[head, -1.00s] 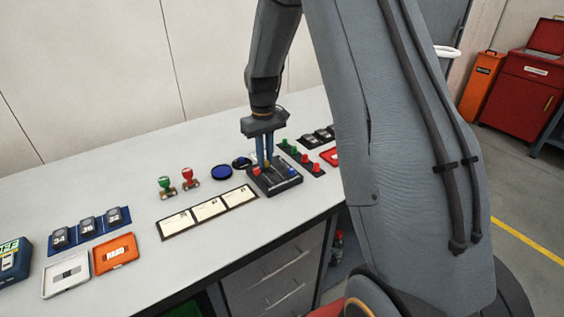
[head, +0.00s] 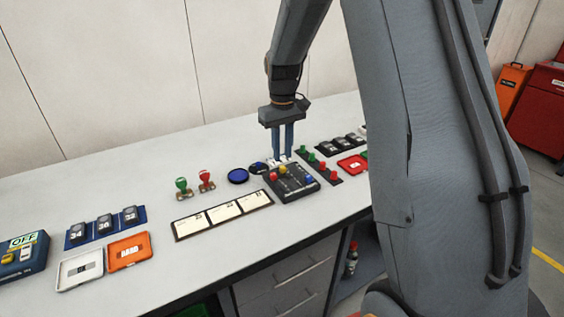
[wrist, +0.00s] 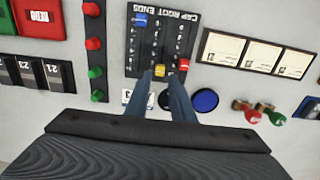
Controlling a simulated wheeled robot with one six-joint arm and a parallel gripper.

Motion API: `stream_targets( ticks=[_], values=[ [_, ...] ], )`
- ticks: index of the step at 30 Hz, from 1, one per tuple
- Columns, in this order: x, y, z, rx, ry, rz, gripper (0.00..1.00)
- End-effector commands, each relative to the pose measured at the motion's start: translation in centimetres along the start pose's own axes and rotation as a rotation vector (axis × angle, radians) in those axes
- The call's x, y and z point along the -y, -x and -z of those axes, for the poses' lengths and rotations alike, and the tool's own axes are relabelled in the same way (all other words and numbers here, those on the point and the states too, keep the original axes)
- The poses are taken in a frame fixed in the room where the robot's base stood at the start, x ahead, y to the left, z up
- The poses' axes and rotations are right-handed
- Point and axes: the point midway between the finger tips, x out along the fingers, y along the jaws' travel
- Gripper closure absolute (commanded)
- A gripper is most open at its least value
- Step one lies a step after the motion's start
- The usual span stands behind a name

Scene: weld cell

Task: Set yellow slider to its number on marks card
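A black slider box (head: 297,190) has red, yellow and blue knobs. The yellow slider (head: 283,169) stands near the box's far end. In the wrist view the yellow slider (wrist: 157,67) is beside the red knob (wrist: 181,65), while the blue knob (wrist: 140,20) is at the other end. My gripper (head: 283,154) is open, its fingers apart and empty, just above and beyond the yellow slider; it also shows in the wrist view (wrist: 160,75). A white three-panel card (head: 222,212) lies left of the box; its writing is too small to read.
A blue disc (head: 238,176) and green and red stamps (head: 206,180) stand left of the box. A strip of red and green knobs (head: 320,164) is close on its right. The orange tray (head: 128,250) lies front left. The bench's middle back is clear.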

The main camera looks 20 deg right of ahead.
Motion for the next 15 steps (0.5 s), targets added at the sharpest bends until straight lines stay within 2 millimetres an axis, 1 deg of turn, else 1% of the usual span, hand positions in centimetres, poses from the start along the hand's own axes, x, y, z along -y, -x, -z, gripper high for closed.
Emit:
stream_targets(
  ticks=[1,3,6,10,15],
  values=[
    [0.0,0.8,0.1,-0.003,0.000,-0.001,0.78],
    [0.0,1.7,0.1,-0.002,0.000,-0.001,0.78],
    [0.0,2.7,0.0,-0.001,0.000,0.000,0.78],
    [0.0,3.3,0.0,0.000,0.000,0.000,0.78],
    [0.0,3.4,0.0,0.000,0.001,0.000,0.78]
  ],
)
